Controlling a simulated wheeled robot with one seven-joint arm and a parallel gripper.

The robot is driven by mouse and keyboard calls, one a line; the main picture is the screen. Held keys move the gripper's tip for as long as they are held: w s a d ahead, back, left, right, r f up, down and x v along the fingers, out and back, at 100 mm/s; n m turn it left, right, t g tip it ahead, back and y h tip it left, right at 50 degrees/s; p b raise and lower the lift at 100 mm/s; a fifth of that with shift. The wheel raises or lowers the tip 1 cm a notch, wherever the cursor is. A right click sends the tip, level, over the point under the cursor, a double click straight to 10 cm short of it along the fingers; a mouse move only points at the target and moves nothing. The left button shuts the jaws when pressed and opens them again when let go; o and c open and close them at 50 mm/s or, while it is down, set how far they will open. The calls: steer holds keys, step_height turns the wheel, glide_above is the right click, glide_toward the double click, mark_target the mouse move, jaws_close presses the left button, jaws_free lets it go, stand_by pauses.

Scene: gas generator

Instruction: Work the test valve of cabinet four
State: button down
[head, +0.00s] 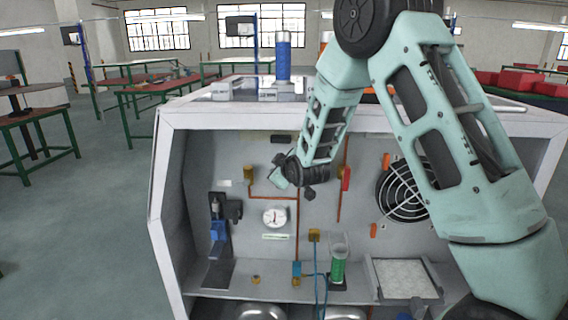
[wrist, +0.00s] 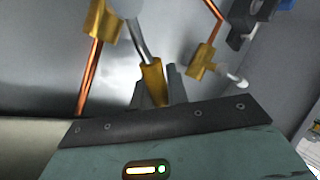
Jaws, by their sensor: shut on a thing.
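In the wrist view the two dark fingers of my gripper (wrist: 157,88) are closed around a yellow lever end (wrist: 152,72). A silver stem (wrist: 137,38) runs from it up to a pale fitting at the top edge. I take this to be the test valve's lever, but its body is mostly out of that view. In the head view my wrist is in front of the upper middle of the open cabinet (head: 190,122), and it hides the held part. No number shows on the cabinet.
A round gauge (head: 275,217), a red-handled valve (head: 346,179) and a fan grille (head: 405,190) are on the back panel. A green-filled cylinder (head: 338,264) stands on the shelf. Brass fittings with copper pipes flank the lever, including a right-hand tee (wrist: 203,60).

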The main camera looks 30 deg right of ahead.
step_height(320, 180, down, 6)
steer(key=a+n+g+h+p, duration=0.1)
steer(key=n+g+h+p, duration=0.3)
steer(key=p, duration=0.5)
steer(key=shift+w+a+n, duration=0.15)
steer(key=shift+w+n, duration=0.3)
steer(key=shift+n, duration=0.15)
steer(key=shift+h, duration=0.3)
steer(key=c, duration=1.4)
jaws_free()
steer(key=shift+o, duration=0.2)
steer(key=v, duration=1.7)
steer(key=shift+s, duration=0.2)
